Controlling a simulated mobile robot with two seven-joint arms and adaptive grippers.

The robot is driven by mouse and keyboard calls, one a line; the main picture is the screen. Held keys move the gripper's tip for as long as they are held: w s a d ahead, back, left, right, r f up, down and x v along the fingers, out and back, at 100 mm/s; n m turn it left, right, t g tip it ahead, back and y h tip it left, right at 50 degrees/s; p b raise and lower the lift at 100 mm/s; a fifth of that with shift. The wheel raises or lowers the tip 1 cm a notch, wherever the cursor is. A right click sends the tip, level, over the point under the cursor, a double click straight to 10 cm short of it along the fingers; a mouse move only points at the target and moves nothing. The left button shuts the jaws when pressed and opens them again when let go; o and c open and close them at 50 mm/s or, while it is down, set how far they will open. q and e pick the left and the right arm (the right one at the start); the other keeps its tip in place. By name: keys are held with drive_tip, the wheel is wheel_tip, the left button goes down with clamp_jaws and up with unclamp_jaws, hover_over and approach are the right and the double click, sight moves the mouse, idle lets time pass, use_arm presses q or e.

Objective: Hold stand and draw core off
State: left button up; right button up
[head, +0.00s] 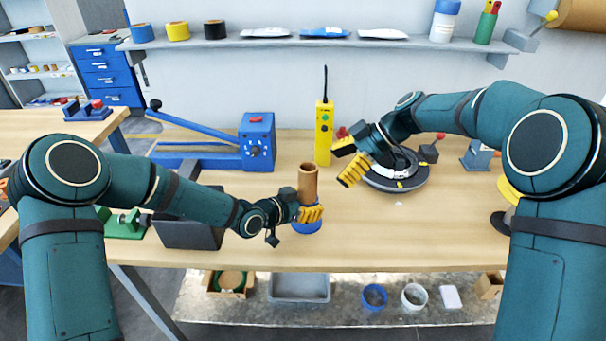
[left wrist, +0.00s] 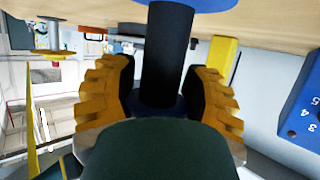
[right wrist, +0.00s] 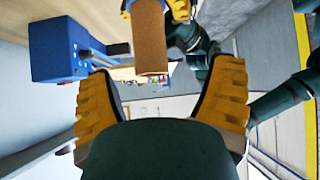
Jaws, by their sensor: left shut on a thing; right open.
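A brown cardboard core (head: 308,180) stands upright on the stand, whose round blue base (head: 307,228) rests on the table near its front edge. My left gripper (head: 309,213) is shut on the stand below the core. In the left wrist view its fingers are on either side of the stand's dark post (left wrist: 168,55), with the blue base (left wrist: 195,5) at the top of the picture. My right gripper (head: 349,162) is open and empty, apart from the core, behind it and to its right. In the right wrist view the core (right wrist: 151,40) shows beyond the open fingers.
A yellow control box (head: 324,135) stands behind the core. A dark round turntable (head: 402,178) lies by my right gripper. A blue lever machine (head: 255,140) is at the back left, and a dark bin (head: 188,234) is left of the stand. The table front right of the stand is clear.

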sight(309, 176)
drive_tip(key=s+a+r+n+t+h, duration=0.2)
drive_tip(key=a+r+n+t+h, duration=0.3)
drive_tip(key=a+n+h, duration=0.6)
drive_tip(key=shift+m+g+h, duration=0.3)
drive_tip(key=shift+h, duration=0.3)
drive_tip(key=x, duration=0.3)
drive_tip(key=d+x, duration=0.1)
drive_tip(key=x, duration=0.7)
drive_tip(key=shift+d+r, duration=0.1)
drive_tip(key=shift+d, duration=0.2)
drive_tip(key=c, duration=1.4)
